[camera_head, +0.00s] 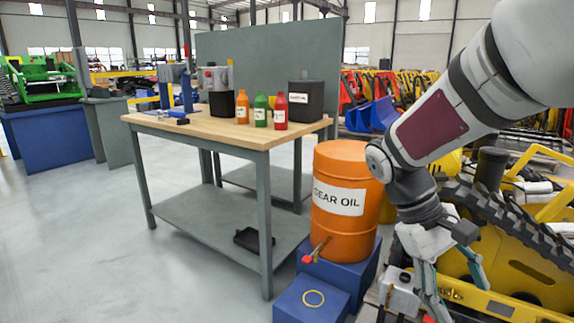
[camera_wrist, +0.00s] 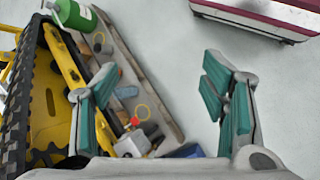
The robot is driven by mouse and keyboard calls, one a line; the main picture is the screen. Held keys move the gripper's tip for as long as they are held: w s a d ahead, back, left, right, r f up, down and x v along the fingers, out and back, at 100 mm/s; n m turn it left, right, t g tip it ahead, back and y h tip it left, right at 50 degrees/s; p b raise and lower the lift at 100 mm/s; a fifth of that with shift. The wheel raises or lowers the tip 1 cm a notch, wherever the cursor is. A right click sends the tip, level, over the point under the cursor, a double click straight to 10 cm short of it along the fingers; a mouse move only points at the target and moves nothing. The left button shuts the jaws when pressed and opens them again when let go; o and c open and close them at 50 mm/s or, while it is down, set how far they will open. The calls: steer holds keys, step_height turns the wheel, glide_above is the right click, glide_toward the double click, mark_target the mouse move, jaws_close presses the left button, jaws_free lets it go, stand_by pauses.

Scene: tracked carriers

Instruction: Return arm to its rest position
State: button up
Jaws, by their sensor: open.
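My arm (camera_head: 440,125) reaches down along the right side of the head view, bent, with its wrist low beside the orange drum. My gripper (camera_head: 460,298) points down over the yellow tracked machine (camera_head: 525,255). In the wrist view my gripper (camera_wrist: 160,98) shows two teal-padded fingers spread wide apart, with nothing between them. Below them lie a wooden tray or pallet (camera_wrist: 150,85) with small parts and the machine's black track (camera_wrist: 22,100) on the left. Whether the fingers touch the machine cannot be told.
The orange gear oil drum (camera_head: 340,195) stands on a blue block (camera_head: 362,272), close left of my wrist. A workbench (camera_head: 205,125) holds several bottles. Floor (camera_head: 90,240) at the left is clear.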

steer(key=s+a+r+m+t+y, duration=0.1)
steer(key=s+a+m+t+y, duration=0.2)
steer(key=s, duration=0.8)
steer(key=s+a+r+m+t+y, duration=0.15)
steer(key=s+a, duration=0.35)
steer(key=s, duration=0.5)
step_height(320, 180, up, 39)
steer(key=n+t+p, duration=0.1)
steer(key=t+p, duration=0.3)
steer(key=p, duration=3.3)
steer(key=shift+d+f+y, duration=0.2)
steer(key=shift+d+y, duration=0.15)
steer(key=shift+y, duration=0.1)
steer(key=shift+d, duration=0.1)
